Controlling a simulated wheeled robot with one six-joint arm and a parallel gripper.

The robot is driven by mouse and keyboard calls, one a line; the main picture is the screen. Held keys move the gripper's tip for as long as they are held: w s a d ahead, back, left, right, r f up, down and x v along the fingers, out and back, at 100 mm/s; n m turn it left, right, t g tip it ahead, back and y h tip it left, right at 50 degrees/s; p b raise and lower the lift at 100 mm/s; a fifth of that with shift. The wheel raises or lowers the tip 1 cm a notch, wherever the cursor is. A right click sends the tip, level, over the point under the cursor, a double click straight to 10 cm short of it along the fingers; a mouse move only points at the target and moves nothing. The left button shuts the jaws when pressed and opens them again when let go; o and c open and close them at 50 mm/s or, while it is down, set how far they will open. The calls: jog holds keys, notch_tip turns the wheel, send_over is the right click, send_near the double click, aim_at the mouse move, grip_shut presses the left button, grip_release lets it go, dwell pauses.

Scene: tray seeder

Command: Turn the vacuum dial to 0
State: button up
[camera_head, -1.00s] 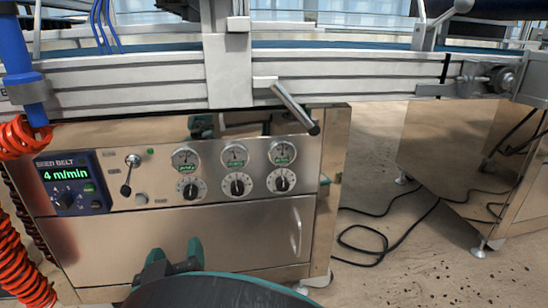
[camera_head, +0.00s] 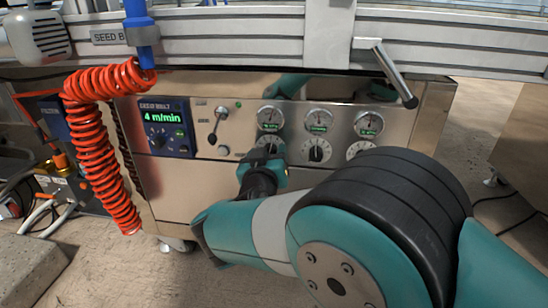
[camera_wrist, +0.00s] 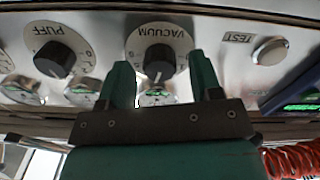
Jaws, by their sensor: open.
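The vacuum dial (camera_wrist: 158,60) is a black knob on a white round scale marked VACUUM, upside down in the wrist view. A white pointer mark on the knob points toward the bottom of that picture; I cannot read its number. My gripper (camera_wrist: 161,66) is open, with one teal finger on each side of the knob in the picture. I cannot tell whether the fingers reach around it or stop short. In the head view my gripper (camera_head: 265,158) is at the leftmost of three dials and largely hides it.
The PUFF dial (camera_wrist: 54,58) and the TEST button (camera_wrist: 269,51) flank the vacuum dial. A lever switch (camera_head: 216,125) and the seed belt display (camera_head: 166,127), reading 4 m/min, are further left. A metal handle (camera_head: 394,75) juts out above the panel. Coiled orange hose (camera_head: 95,150) hangs at left.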

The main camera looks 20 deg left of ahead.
jog(key=shift+w, duration=0.1)
jog(key=c, duration=0.9)
jog(key=shift+c, duration=0.2)
jog(key=shift+r+n+p, duration=0.1)
jog(key=shift+n+p, duration=0.3)
jog(key=shift+p, duration=0.05)
jog(key=n+p, duration=0.5)
jog(key=n, duration=0.4)
jog(key=n+p, duration=0.5)
jog(key=n, duration=0.5)
jog(key=shift+a+f, duration=0.1)
jog(key=shift+f, duration=0.1)
jog(key=shift+n, duration=0.4)
